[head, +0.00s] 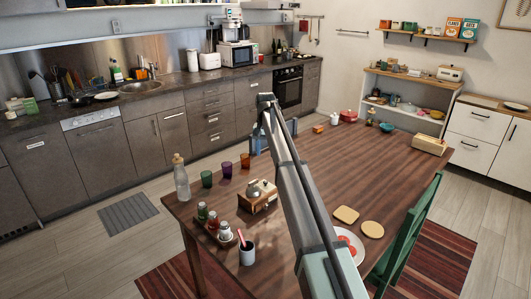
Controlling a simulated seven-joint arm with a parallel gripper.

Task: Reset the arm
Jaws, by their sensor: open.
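My arm (292,185) rises from the bottom of the head view across the middle of the wooden table. Its bend stands high over the far part of the table. My gripper cannot be made out; the arm's own links appear to hide it. I cannot tell whether the gripper touches anything.
A green chair (408,235) stands right. The table's centre right is clear.

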